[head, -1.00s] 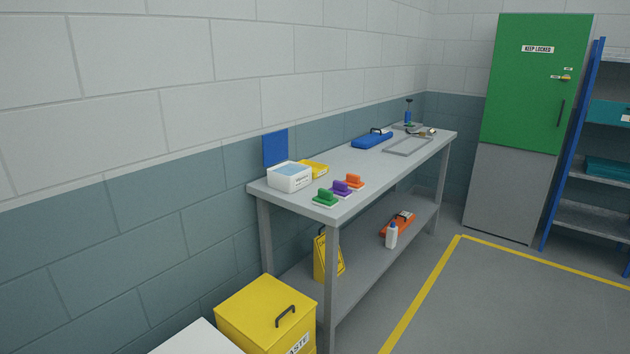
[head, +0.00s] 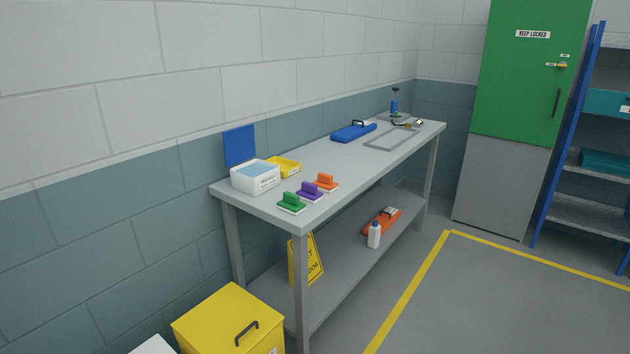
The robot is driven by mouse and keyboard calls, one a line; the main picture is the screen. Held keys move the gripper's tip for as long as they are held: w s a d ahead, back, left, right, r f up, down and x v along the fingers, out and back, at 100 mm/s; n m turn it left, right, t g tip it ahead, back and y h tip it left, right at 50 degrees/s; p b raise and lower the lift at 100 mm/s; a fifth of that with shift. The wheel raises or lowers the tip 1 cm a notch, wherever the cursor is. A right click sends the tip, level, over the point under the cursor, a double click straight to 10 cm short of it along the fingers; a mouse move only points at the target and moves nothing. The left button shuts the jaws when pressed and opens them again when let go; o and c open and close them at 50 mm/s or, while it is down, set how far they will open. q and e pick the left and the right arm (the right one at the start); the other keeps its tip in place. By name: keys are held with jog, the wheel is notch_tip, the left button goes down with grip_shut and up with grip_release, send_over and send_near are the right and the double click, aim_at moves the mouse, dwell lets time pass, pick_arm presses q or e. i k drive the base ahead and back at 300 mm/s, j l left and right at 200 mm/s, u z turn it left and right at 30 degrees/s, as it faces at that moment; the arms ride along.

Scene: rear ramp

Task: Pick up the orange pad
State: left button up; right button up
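The orange pad (head: 325,182) sits on the near part of the grey table (head: 345,165), close to its front edge. It has an upright orange grip on a flat base with a pale underside. A purple pad (head: 309,191) and a green pad (head: 291,203) stand beside it in a row towards the near corner. Neither of my grippers shows in the head view.
A white box (head: 255,181) with a raised blue lid and a yellow tray (head: 285,167) stand behind the pads. A blue case (head: 353,132) lies farther along. A yellow waste bin (head: 228,318) stands before the table's near end. Floor right of the table is clear.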

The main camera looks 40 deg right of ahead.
aim_at(325, 183)
jog(key=i+l+u, duration=0.1)
jog(key=l+u, duration=0.15)
jog(key=l, duration=0.65)
jog(key=l+u, duration=0.15)
jog(key=l, duration=1.65)
